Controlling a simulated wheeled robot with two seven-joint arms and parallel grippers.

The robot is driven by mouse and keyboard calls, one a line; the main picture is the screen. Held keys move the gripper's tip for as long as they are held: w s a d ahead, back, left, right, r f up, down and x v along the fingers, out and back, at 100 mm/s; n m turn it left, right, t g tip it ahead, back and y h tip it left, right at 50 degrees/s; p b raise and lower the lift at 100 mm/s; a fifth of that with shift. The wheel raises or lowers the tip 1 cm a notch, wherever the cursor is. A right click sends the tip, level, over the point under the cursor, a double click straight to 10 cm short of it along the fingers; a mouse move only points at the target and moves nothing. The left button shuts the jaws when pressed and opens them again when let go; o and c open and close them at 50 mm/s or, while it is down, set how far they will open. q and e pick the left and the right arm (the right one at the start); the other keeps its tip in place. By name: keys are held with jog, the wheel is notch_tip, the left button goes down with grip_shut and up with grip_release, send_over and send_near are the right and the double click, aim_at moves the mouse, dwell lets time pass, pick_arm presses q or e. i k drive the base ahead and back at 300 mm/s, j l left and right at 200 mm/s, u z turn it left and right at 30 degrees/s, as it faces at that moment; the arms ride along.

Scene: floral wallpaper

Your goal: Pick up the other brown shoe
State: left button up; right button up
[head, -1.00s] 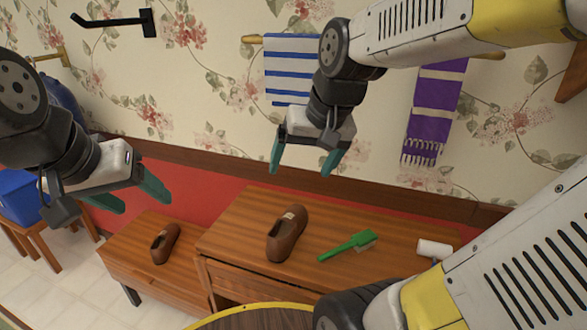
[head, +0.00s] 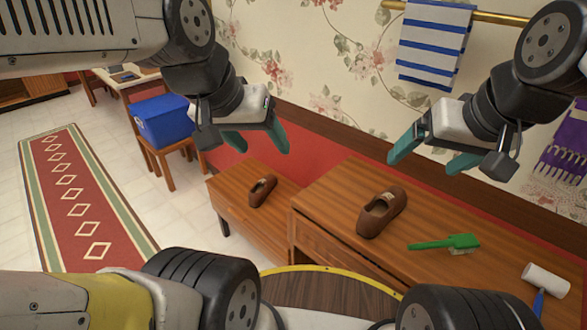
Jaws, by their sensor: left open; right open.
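One brown shoe (head: 381,212) lies on the higher wooden table (head: 336,192), near its left end. Another brown shoe (head: 262,190) lies on the lower wooden bench (head: 232,190) to the left. My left gripper (head: 262,142) is open and empty, in the air above and behind the shoe on the bench in the picture. My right gripper (head: 426,160) is open and empty, above and to the right of the shoe on the higher table. Neither gripper touches a shoe.
A green brush (head: 445,243) and a white roller (head: 546,280) with a blue handle lie on the higher table. A blue bin (head: 163,121) stands on a small wooden stool at the left. A striped towel (head: 434,45) hangs on the wall. A patterned rug (head: 75,200) covers floor at the left.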

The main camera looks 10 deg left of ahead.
aim_at(258, 193)
jog(key=i+j, duration=0.2)
jog(key=j, duration=0.25)
jog(key=i+j+z, duration=0.15)
jog(key=j, duration=0.25)
jog(key=i+j, duration=0.15)
jog(key=j, duration=0.3)
jog(key=i+j+z, duration=0.15)
jog(key=j, duration=0.35)
jog(key=i+j, duration=0.15)
jog(key=j, duration=0.3)
jog(key=i+j+z, duration=0.15)
jog(key=j, duration=0.3)
jog(key=i+j, duration=0.1)
jog(key=j, duration=0.4)
jog(key=i+j+z, duration=0.15)
jog(key=j, duration=0.35)
jog(key=k, duration=0.05)
